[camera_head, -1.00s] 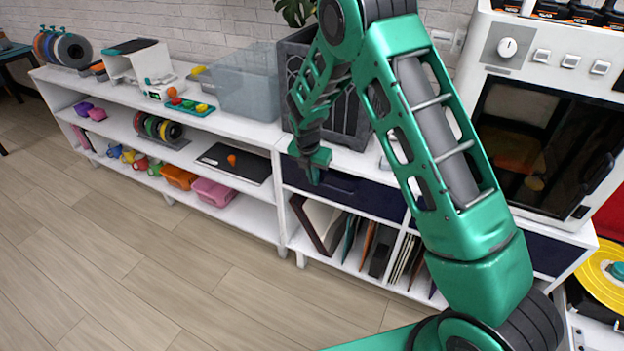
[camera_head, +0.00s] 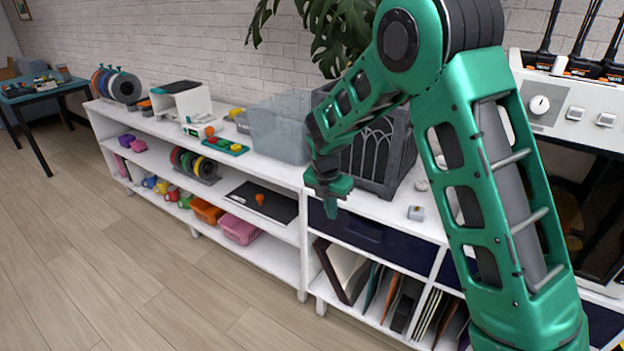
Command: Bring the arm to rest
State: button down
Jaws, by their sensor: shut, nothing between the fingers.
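My green arm rises at the right of the head view, bends at an elbow near the top, and its forearm slopes down to the left. My gripper (camera_head: 330,204) hangs at the end of it, pointing down, shut and empty. It appears in front of the front edge of the white shelf unit (camera_head: 270,165), by a dark blue drawer (camera_head: 362,232). The fingertips are small and partly merged in the picture.
A dark planter (camera_head: 385,160) with a leafy plant (camera_head: 345,30) stands behind my forearm. A clear bin (camera_head: 280,125) stands left of it. A white oven-like machine (camera_head: 560,100) is at the right, partly behind my arm. The wooden floor (camera_head: 130,270) at the left is clear.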

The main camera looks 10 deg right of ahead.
jog(key=s+d+r+m+g, duration=0.1)
jog(key=s+d+r+m, duration=0.5)
jog(key=s+d+m, duration=0.3)
jog(key=s+d+r+m, duration=0.6)
jog(key=s+d+m, duration=0.15)
jog(key=d, duration=0.35)
jog(key=s+d+r+m+y, duration=0.1)
jog(key=s+d+m, duration=0.1)
jog(key=s+m, duration=0.7)
jog(key=s+d+r+m+g+y, duration=0.1)
jog(key=s+d+m, duration=0.2)
jog(key=s+m, duration=0.6)
jog(key=s, duration=0.8)
jog(key=shift+r, duration=0.4)
